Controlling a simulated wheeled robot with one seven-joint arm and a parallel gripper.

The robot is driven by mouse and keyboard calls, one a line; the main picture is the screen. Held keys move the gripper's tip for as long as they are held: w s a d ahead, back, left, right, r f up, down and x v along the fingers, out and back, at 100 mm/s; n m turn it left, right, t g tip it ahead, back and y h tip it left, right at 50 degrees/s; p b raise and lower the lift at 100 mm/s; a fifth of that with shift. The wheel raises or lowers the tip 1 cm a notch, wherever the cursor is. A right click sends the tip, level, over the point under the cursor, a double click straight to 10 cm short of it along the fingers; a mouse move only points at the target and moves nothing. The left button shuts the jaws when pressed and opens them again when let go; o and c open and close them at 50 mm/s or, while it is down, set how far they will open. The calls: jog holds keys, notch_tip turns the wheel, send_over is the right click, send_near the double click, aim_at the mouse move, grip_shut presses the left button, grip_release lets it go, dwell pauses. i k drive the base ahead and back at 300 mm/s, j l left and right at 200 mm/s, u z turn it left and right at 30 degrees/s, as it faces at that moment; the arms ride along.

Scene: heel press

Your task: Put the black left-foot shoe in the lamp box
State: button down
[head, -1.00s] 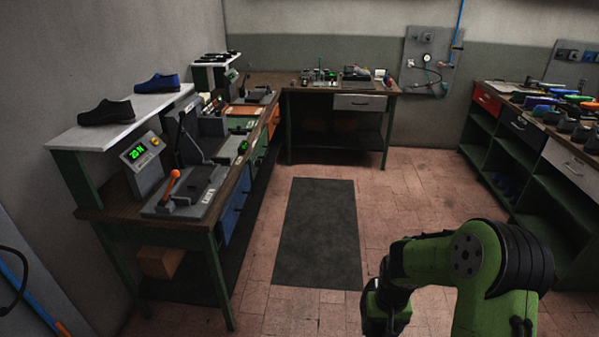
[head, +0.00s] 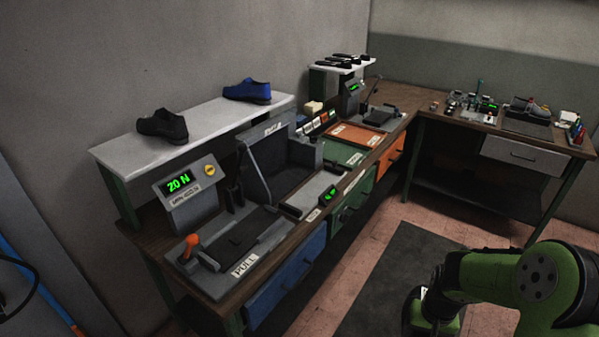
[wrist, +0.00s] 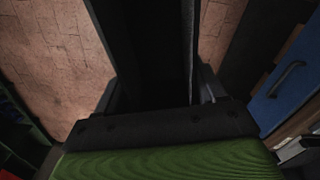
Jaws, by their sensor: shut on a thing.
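A black shoe (head: 162,126) lies on the white shelf (head: 205,116) above the left bench; whether it is a left-foot shoe I cannot tell. My gripper is low at the right of the head view, below the bench top, mostly hidden by its own arm. In the wrist view my gripper (wrist: 150,85) is shut on a dark thing (wrist: 155,45). That thing is too dark to identify. A grey box-like housing (head: 272,165) with an open front stands on the bench; I cannot tell if it is the lamp box.
A blue shoe (head: 247,91) is on the same shelf. A tester with a green 20 N display (head: 180,185) and an orange-knobbed lever (head: 191,245) is at the bench's near end. A dark floor mat (head: 400,275) lies beside the bench. A second bench (head: 530,158) stands behind.

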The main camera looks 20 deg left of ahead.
aim_at(287, 181)
jog(key=i+l+u, duration=0.1)
jog(key=i+u, duration=0.15)
jog(key=u, duration=0.2)
jog(key=i+l+u, duration=0.2)
jog(key=u, duration=0.2)
jog(key=i+l+u, duration=0.25)
jog(key=u, duration=0.2)
jog(key=i+l+u, duration=0.2)
jog(key=l+u, duration=0.25)
jog(key=i+l+u, duration=0.1)
jog(key=l+u, duration=0.15)
jog(key=u, duration=0.15)
jog(key=l+u, duration=0.45)
jog(key=i+j, duration=0.05)
